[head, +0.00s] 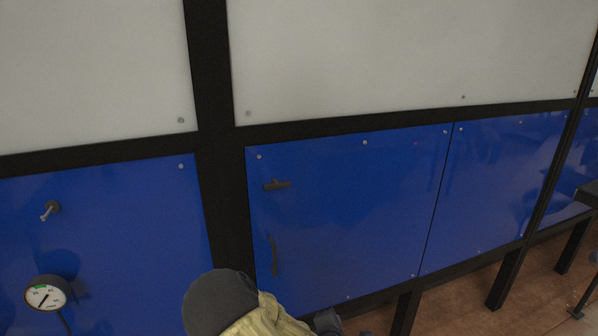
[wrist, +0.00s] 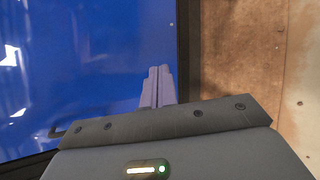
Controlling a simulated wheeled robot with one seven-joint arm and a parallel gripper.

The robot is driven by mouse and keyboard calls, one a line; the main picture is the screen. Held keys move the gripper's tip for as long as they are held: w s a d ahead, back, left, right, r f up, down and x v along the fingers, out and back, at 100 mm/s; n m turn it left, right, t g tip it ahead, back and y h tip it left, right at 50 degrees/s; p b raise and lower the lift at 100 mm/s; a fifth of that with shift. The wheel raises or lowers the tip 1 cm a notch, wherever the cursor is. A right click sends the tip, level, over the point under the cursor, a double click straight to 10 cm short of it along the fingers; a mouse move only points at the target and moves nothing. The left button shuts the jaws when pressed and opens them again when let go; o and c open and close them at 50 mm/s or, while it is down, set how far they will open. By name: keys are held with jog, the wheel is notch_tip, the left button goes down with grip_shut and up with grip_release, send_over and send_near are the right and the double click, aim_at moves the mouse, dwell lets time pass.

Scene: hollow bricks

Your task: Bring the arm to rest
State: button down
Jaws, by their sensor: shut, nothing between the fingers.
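My gripper (wrist: 160,70) shows in the wrist view with its two grey fingers side by side, shut and empty. Behind the fingertips is a glossy blue panel (wrist: 90,60); I cannot tell how far off it is. In the head view, part of my arm, with a dark rounded cap and a yellowish cover, shows at the bottom edge in front of the blue panels. The fingers cannot be made out there.
A blue door (head: 350,220) has a dark latch (head: 277,184) and a dark handle (head: 273,255). A round gauge (head: 46,296) and a small tap-like fitting (head: 50,210) are on the left panel. Black frame bars (head: 222,170) divide the wall. Brown floor (head: 455,300) shows lower right.

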jog(key=s+d+r+m+g+y+p, duration=0.1)
jog(key=s+r+m+g, duration=0.3)
jog(key=s+r+m, duration=0.4)
jog(key=s+d+r+m+g+y+p, duration=0.2)
jog(key=s+d+r+m+g, duration=0.2)
jog(key=s+r+m, duration=0.5)
jog(key=s+m, duration=0.2)
jog(key=m, duration=0.2)
jog(key=shift+s+d+r+g+p, duration=0.3)
jog(key=shift+d+p, duration=0.05)
jog(key=shift+p, duration=0.05)
jog(key=shift+s+a, duration=0.1)
jog(key=shift+s, duration=0.1)
